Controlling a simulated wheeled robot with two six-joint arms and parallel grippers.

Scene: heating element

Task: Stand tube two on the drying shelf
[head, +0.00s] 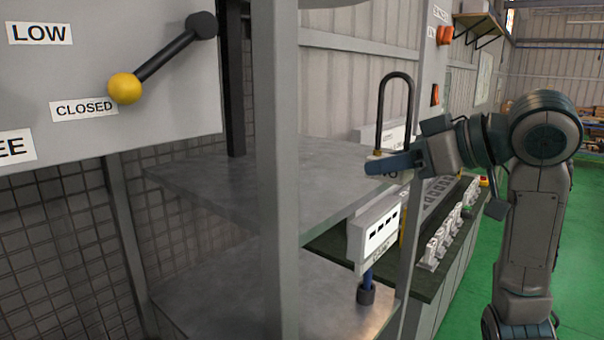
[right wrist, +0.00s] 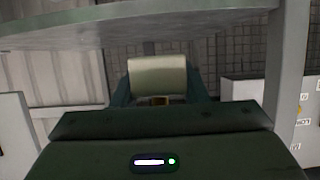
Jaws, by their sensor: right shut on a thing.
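A dark U-shaped tube (head: 395,78) stands upright in my right gripper (head: 388,166), its bend at the top and a brass fitting at its lower left end. No number shows on it. The gripper is shut on its lower end, at the right end of the grey upper shelf (head: 230,190). I cannot tell whether the tube touches the shelf. In the right wrist view a cream block (right wrist: 157,77) with a brass bit below it sits between the fingers, under a grey slab (right wrist: 130,27). My left gripper is out of view.
A grey post (head: 277,130) stands in front of the shelves. The upper shelf's visible top is mostly bare. A lower shelf (head: 240,290) holds a blue piece in a dark cup (head: 366,294) near a white slotted box (head: 382,232).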

